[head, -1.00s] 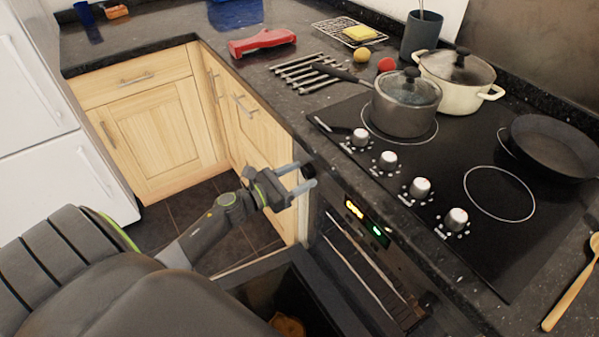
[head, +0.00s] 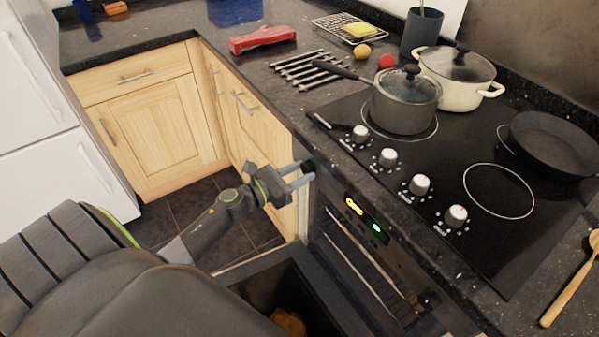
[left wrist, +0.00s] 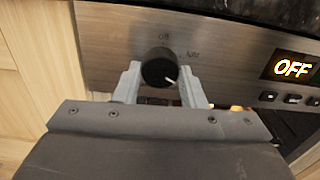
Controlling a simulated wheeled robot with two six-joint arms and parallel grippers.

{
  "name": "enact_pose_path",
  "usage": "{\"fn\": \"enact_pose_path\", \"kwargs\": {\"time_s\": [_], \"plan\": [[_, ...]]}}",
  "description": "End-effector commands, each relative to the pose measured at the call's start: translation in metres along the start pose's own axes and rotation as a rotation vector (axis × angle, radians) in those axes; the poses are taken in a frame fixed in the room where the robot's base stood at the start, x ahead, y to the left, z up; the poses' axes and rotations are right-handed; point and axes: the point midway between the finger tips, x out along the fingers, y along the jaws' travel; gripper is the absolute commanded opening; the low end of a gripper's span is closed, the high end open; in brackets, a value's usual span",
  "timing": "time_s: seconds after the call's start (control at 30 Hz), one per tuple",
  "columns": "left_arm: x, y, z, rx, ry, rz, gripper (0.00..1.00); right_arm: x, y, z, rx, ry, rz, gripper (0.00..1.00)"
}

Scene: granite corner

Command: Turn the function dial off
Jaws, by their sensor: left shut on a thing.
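The function dial (left wrist: 158,68) is a round black knob on the steel oven panel (left wrist: 215,40). Its white mark points to the lower right in the left wrist view. An "Off" label is printed above the knob and another small label to its upper right. In the head view the dial (head: 308,168) is small and dark at the panel's left end. My left gripper (left wrist: 158,84) is shut on the dial, one finger on each side; it also shows in the head view (head: 302,176). The panel display (left wrist: 292,67) reads OFF. My right gripper is out of view.
The oven door (head: 335,300) is open below, with a brownish thing (head: 290,322) partly visible there. The black hob (head: 450,180) above carries several white knobs, a grey pot (head: 405,105), a cream pot (head: 457,78) and a black pan (head: 553,147). Wooden cabinets stand left.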

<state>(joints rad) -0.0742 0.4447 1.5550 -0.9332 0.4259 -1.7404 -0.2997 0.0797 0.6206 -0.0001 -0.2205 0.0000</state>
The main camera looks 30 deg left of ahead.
Motion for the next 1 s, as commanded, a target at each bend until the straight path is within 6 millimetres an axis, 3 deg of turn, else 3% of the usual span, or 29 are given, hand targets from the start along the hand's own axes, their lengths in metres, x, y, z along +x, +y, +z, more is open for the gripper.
{"fn": "enact_pose_path", "kwargs": {"time_s": [0.27,1.0], "plan": [[0.000,0.000,0.001,-0.169,0.000,0.001,0.14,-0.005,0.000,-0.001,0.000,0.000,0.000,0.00],[0.000,-0.002,0.003,-0.869,0.000,0.000,0.14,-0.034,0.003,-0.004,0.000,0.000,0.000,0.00]]}}
